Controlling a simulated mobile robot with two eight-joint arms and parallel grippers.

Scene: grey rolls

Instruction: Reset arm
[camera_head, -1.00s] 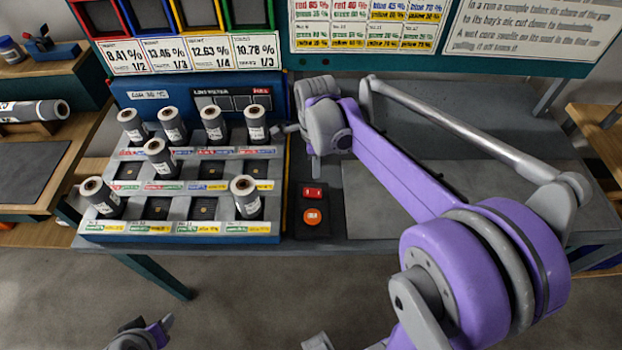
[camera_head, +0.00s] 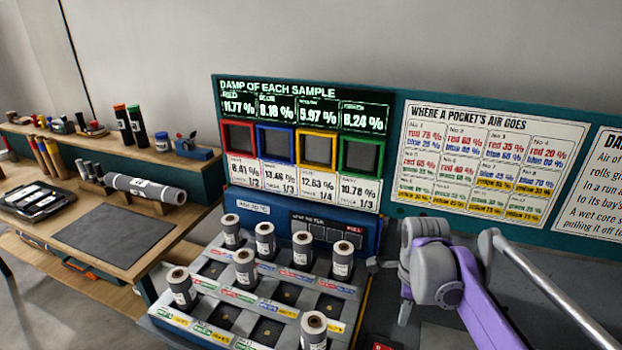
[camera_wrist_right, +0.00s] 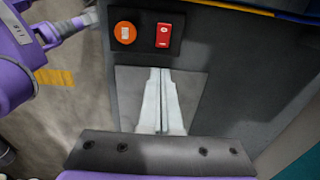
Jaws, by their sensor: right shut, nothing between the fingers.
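My right gripper (camera_head: 378,263) is beside the right edge of the sample rack, above the dark worktop, with its purple and grey arm reaching in from the lower right. In the right wrist view its pale fingers (camera_wrist_right: 161,100) lie together with nothing between them, over a grey plate. My left gripper does not show in the head view. Purple and grey parts of my own body fill the left edge of the wrist view.
The rack (camera_head: 232,318) holds several grey rolls, one at the front (camera_head: 314,330). An orange button (camera_wrist_right: 125,32) and a red switch (camera_wrist_right: 164,35) sit near the fingers. A side bench (camera_head: 60,215) stands left, with a roll (camera_head: 145,188) on it. A damp display (camera_head: 305,105) stands behind.

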